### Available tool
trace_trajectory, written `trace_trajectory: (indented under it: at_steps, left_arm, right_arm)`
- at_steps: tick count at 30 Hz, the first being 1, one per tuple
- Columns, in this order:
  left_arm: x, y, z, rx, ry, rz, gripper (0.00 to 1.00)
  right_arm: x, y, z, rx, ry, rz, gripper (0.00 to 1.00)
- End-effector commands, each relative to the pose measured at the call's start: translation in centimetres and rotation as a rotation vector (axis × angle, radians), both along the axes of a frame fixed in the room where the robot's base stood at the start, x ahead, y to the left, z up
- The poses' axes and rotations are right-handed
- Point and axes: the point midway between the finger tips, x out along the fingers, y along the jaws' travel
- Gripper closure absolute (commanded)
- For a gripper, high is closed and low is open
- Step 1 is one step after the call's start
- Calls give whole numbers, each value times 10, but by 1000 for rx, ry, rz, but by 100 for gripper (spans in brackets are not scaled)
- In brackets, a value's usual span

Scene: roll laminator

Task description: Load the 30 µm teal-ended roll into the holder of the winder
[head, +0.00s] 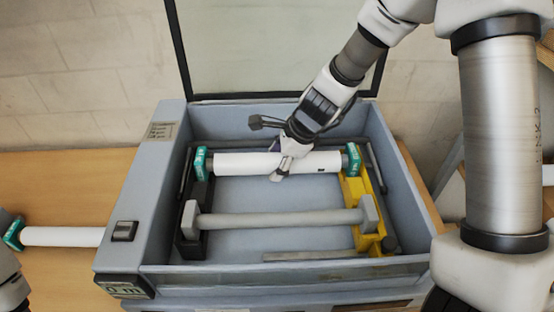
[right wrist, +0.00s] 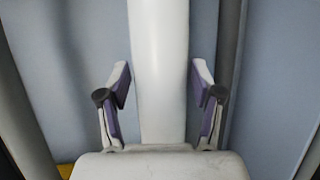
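A white roll with teal ends (head: 235,164) lies across the back of the winder (head: 150,200). Its left teal end is by a dark holder block (head: 190,240) and its right teal end by a yellow holder block (head: 367,215); whether it is fully seated I cannot tell. My right gripper (head: 284,168) is over its middle. In the right wrist view the white roll (right wrist: 160,60) passes between the open fingers (right wrist: 161,88), with a gap on each side. A second teal-ended roll (head: 60,236) lies on the table at left. No thickness marking is readable. My left gripper's fingers are not visible.
A grey bar (head: 280,219) spans the tray in front of the back roll. The winder's raised clear lid (head: 270,45) stands behind. A rocker switch (head: 124,231) and a small display (head: 125,290) are on the left housing. Winder walls surround the gripper.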

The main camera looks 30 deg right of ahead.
Motion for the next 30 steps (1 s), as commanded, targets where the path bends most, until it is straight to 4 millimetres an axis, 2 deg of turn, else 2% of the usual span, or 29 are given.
trace_trajectory:
  at_steps: [11, 14, 21, 23, 30]
  left_arm:
    - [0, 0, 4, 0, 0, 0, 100]
    - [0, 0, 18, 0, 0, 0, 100]
    - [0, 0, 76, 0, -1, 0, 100]
    - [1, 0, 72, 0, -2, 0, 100]
    - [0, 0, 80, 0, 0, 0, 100]
  right_arm:
    - [0, 0, 5, 0, -1, 0, 21]
    - [0, 0, 19, 0, -1, 0, 21]
    - [-17, -13, 72, 3, 1, -1, 21]
    - [-19, -15, 69, 1, 0, 1, 21]
    - [-24, -20, 80, 0, 0, 0, 21]
